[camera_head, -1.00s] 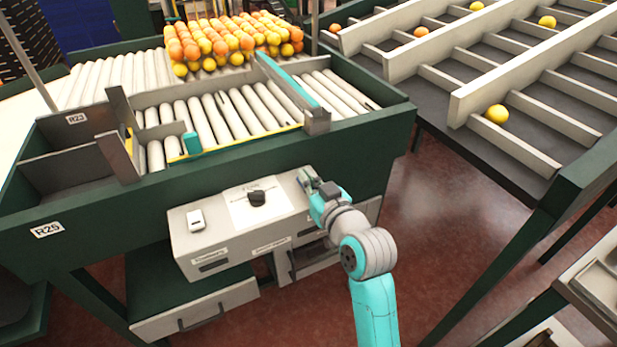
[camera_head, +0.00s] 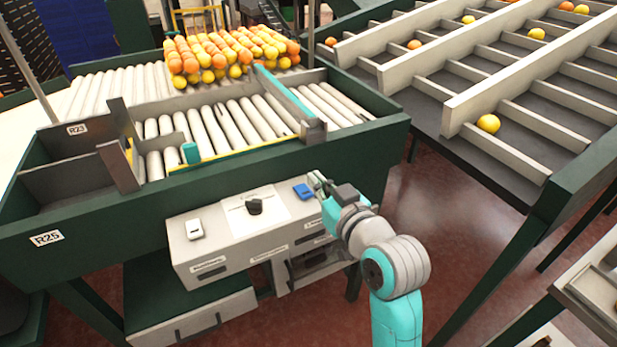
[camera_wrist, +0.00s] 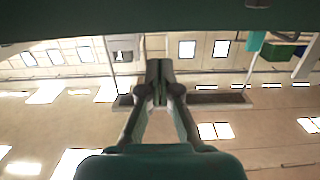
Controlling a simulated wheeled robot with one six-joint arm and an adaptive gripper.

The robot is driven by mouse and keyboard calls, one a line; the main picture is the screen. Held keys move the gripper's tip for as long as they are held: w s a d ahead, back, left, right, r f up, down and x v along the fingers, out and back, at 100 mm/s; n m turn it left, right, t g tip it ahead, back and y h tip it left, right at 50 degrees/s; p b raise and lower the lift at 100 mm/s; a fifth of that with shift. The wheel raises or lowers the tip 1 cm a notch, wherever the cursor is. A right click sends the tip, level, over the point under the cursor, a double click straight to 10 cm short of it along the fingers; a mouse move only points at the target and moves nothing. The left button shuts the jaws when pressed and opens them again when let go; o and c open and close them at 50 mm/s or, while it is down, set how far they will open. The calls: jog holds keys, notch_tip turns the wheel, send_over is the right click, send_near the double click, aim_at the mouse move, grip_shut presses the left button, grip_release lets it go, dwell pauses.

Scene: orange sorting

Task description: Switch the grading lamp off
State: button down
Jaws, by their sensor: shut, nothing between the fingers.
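A grey control box (camera_head: 215,245) is fixed to the front of the green sorting table. Its top carries a white rocker switch (camera_head: 195,229) at the left, a black knob (camera_head: 254,206) on a white plate in the middle, and a blue switch (camera_head: 302,191) at the right. The labels on its front are too small to read, so I cannot tell which control is the lamp's. My gripper (camera_head: 317,180) is just right of the blue switch, apparently apart from it. In the wrist view my gripper (camera_wrist: 158,68) is shut and empty. The lamp itself is not identifiable.
Oranges and yellow fruit (camera_head: 225,55) are heaped on the rollers (camera_head: 215,125) behind the box. A sloped rack with dividers (camera_head: 500,95) stands at the right. A drawer (camera_head: 190,315) sits below the box. Floor (camera_head: 440,210) is clear between table and rack.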

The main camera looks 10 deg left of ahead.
jog(key=shift+r+v, duration=0.15)
jog(key=shift+v, duration=0.65)
jog(key=shift+r+v, duration=0.2)
jog(key=shift+v, duration=0.55)
jog(key=s+d+f+m+h, duration=0.2)
jog(key=s+d+f, duration=0.35)
jog(key=f, duration=0.25)
jog(key=s+d+f+m+t+h, duration=0.1)
jog(key=s+d+f+m+h, duration=0.1)
jog(key=s+d+f, duration=0.35)
jog(key=s+d+f+m+h, duration=0.1)
jog(key=s+d+f+h, duration=0.1)
jog(key=s+d+f, duration=0.5)
jog(key=s+d+f+m+h, duration=0.1)
jog(key=s, duration=1.1)
jog(key=s+d+f+h, duration=0.1)
jog(key=s+d+h, duration=0.1)
jog(key=s, duration=1.1)
jog(key=shift+f+m, duration=0.4)
